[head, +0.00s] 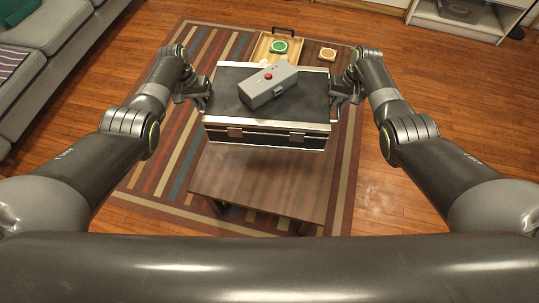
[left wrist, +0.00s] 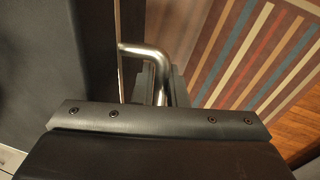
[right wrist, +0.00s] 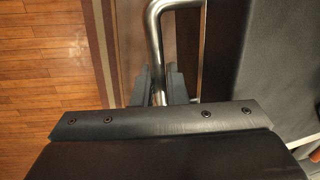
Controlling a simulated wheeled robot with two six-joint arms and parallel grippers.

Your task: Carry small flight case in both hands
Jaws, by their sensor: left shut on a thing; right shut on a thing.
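The small flight case (head: 222,112) is black with silver edges and two front latches. It is level between my grippers, over the near wooden table; I cannot tell how big the gap beneath it is. My left gripper (head: 204,93) is shut on the bent metal handle (left wrist: 148,54) on the case's left side. My right gripper (head: 341,94) is shut on the matching handle (right wrist: 154,28) on its right side. A grey box (head: 262,91) with a red button lies on the lid.
The low brown table (head: 262,185) has a bare near part. Behind the case are a wooden tray (head: 262,47) with a green round piece (head: 280,46) and a small tan piece (head: 327,54). A grey sofa (head: 50,60) stands left; a striped rug (head: 165,180) covers the floor.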

